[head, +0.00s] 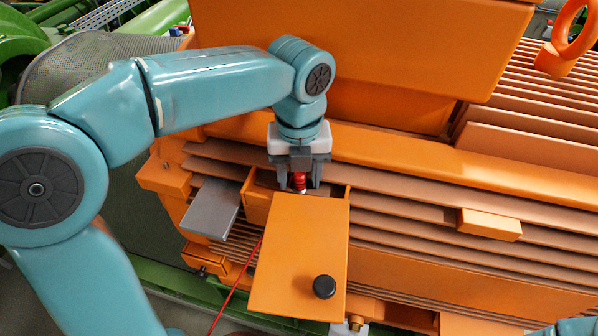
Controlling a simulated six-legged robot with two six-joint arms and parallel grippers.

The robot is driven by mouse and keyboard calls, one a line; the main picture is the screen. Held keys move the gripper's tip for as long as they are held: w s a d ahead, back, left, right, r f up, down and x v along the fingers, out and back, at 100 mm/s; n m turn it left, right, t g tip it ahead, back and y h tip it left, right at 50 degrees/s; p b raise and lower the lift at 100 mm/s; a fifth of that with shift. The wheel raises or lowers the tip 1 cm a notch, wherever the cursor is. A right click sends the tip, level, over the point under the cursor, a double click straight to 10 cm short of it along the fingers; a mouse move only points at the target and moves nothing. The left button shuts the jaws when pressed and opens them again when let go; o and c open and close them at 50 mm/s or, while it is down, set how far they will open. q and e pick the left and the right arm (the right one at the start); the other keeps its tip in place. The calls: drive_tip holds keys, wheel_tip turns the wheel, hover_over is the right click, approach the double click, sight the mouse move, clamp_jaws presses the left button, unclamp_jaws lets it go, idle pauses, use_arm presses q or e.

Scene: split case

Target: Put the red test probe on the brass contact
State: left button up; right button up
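My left gripper (300,177) points down at the open top of a small orange box on the machine's side. The red test probe (299,182) is upright between its fingers, which look shut on it. The probe's lower end is hidden behind the orange panel (290,240) with a black knob (324,287). A thin red lead (237,285) comes out from behind the panel and runs down to the left. I cannot make out the brass contact; the inside of the box is mostly hidden. My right gripper is not in view.
A grey plate (211,208) sticks out left of the box. The large orange ribbed machine (400,60) fills the back and right. An orange block (489,224) juts out at the right. A small brass-coloured fitting (355,322) shows below the panel. Green framework (165,275) lies lower left.

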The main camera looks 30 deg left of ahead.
use_arm(q)
drive_tip(key=shift+r, duration=0.1)
drive_tip(key=shift+w+r, duration=0.1)
drive_tip(key=shift+r, duration=0.3)
wheel_tip(320, 180, up, 11)
drive_tip(key=p, duration=0.1)
drive_tip(key=shift+r, duration=0.2)
